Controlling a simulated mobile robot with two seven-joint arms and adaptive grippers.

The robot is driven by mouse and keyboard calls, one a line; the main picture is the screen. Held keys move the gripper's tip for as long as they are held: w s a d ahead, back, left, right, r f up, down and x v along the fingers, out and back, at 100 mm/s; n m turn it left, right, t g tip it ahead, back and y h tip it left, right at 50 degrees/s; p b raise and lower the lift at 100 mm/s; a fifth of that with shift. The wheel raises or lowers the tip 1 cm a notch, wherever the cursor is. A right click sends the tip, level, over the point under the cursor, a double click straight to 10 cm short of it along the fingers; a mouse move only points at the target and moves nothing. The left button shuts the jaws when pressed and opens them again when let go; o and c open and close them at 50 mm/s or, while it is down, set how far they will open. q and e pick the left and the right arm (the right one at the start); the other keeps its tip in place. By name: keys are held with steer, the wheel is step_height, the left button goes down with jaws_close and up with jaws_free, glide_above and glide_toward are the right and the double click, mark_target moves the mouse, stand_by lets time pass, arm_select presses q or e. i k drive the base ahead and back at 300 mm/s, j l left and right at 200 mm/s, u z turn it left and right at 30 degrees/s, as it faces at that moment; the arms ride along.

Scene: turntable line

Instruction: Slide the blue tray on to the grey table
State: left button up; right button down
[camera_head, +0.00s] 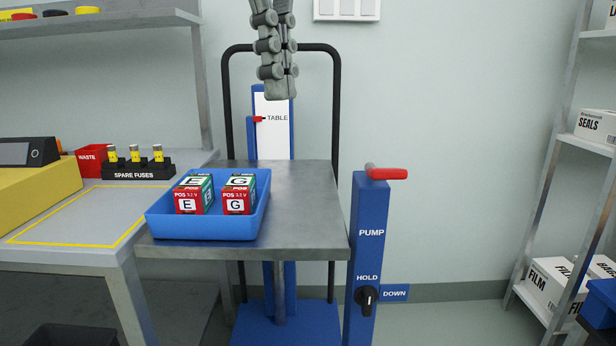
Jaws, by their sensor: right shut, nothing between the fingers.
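The blue tray (205,227) sits on the left part of the grey table (305,215). Its left side lies close to the seam with the workbench, and I cannot tell whether it overhangs the table edge. Two red, white and green boxes, marked E (193,195) and G (238,196), stand in the tray. My right gripper (281,97) is shut and empty, fingers pointing down, high up in front of the back wall and apart from the tray. My left gripper is not in view.
The workbench (75,220) adjoins on the left, with a spare fuses rack (138,170) and a red waste bin (92,160). A blue pump post (369,215) with a red handle (388,173) stands at the table's right. The table's right half is clear.

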mark_target(162, 218)
steer(key=k+j, duration=0.25)
steer(key=j, duration=0.2)
steer(key=k+j, duration=0.55)
steer(key=j, duration=0.3)
steer(key=k+j, duration=0.3)
steer(key=j, duration=0.1)
